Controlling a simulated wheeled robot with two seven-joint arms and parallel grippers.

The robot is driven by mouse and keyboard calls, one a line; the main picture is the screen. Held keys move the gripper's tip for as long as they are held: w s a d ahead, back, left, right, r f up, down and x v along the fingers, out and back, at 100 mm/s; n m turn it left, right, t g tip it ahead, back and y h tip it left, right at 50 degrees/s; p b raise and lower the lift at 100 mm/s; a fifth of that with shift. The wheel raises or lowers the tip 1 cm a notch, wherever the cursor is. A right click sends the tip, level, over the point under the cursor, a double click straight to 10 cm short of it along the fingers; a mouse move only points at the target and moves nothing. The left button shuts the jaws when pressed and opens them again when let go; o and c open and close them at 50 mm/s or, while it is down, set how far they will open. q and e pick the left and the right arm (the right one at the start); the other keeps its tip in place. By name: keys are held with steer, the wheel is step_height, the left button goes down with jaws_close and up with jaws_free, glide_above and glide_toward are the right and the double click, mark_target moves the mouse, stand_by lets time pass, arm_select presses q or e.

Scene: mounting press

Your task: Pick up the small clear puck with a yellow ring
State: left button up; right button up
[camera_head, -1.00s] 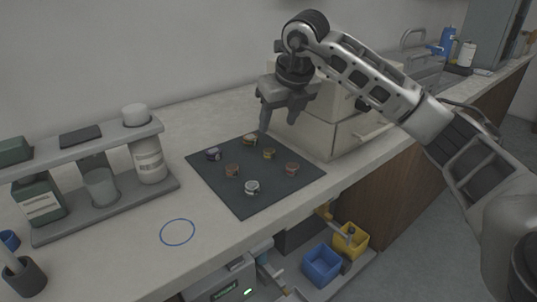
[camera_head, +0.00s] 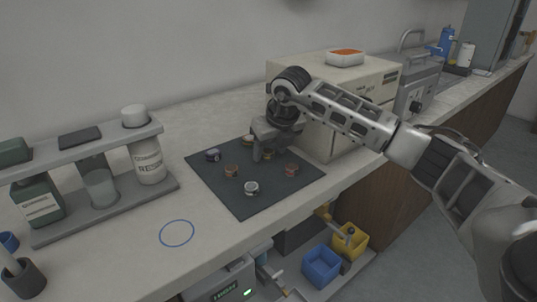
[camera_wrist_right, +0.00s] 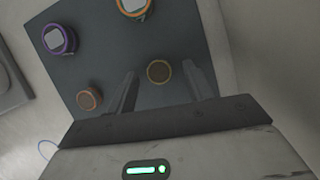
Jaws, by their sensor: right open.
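The small puck with a yellow ring (camera_wrist_right: 158,71) lies on the dark mat (camera_head: 240,205); its centre looks dark brown in the right wrist view. In the head view the puck (camera_head: 268,155) is partly hidden by my right gripper (camera_head: 266,155). My right gripper is open, pointing down over the mat. In the right wrist view its two fingers (camera_wrist_right: 159,70) stand apart, one on each side of the puck, with gaps to it. I cannot tell the exact fingertip height. My left gripper is not in view.
A beige box-shaped machine (camera_head: 315,135) stands just right. A bottle rack (camera_head: 110,195) stands left.

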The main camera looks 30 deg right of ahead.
steer(key=c, duration=1.1)
steer(key=shift+o, duration=0.2)
steer(key=shift+r, duration=0.1)
